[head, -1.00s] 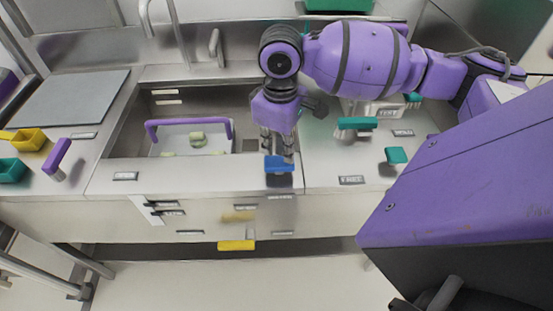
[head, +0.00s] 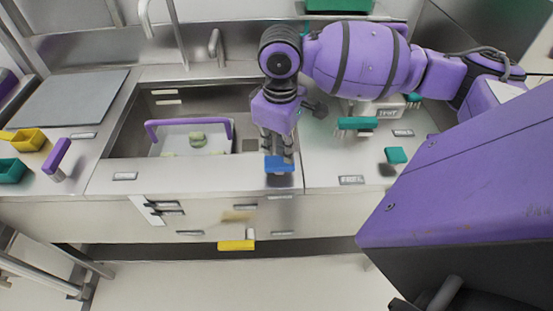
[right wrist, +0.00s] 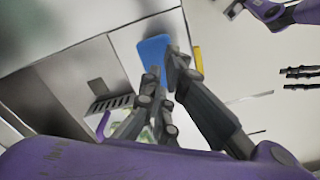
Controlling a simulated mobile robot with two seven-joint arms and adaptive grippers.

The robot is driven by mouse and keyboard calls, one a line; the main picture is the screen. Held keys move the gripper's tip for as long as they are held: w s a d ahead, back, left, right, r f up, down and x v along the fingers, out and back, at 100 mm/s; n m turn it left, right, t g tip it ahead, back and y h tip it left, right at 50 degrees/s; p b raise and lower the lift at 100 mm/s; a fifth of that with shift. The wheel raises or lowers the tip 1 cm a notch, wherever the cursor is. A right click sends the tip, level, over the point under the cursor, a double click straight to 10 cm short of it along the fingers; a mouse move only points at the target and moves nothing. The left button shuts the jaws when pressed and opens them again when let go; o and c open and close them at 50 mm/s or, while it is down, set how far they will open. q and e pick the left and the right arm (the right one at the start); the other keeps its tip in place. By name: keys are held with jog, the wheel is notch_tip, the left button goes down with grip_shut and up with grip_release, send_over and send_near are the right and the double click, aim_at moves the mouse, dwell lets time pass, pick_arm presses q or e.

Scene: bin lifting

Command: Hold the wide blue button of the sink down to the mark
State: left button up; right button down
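The wide blue button (head: 279,164) is at the front edge of the sink counter in the head view, right of the basin. My right gripper (head: 278,153) is over it, pointing down, with its fingertips at the button. In the right wrist view the fingers converge (right wrist: 167,66) just in front of the blue button (right wrist: 152,52). They look shut, with nothing seen between them. Contact and the depth of the button cannot be told, and I make out no mark. My left gripper is not in the head view; purple and dark parts at the right wrist view's upper right may belong to it.
The sink basin (head: 125,135) holds a tray with a purple handle (head: 150,131). Teal buttons (head: 396,156) stand on the counter to the right. A yellow pedal-like bar (head: 236,245) sticks out below the front. Yellow (head: 28,139) and teal bins are at the left.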

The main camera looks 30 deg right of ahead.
aim_at(280, 162)
jog(key=shift+f, duration=0.2)
jog(key=shift+f, duration=1.4)
dwell(6.4)
